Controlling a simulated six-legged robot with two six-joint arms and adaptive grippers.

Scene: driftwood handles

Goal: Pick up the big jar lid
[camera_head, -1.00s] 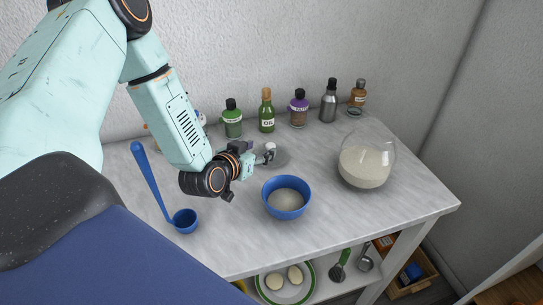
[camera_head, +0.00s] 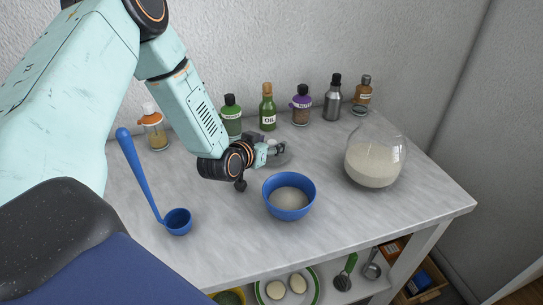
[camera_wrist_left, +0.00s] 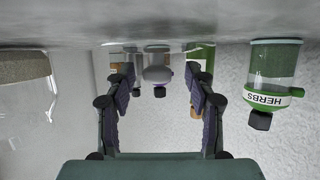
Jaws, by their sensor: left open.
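The round glass jar (camera_head: 374,163), part full of pale powder, stands to the right. My right gripper is out of view.
The blue bowl (camera_head: 289,197) of powder stands close in front of the lid. Several bottles line the wall, including the herbs bottle (camera_wrist_left: 272,85) and oil bottle (camera_head: 267,109). A blue ladle (camera_head: 178,221) lies at left. The worktop's front right is clear.

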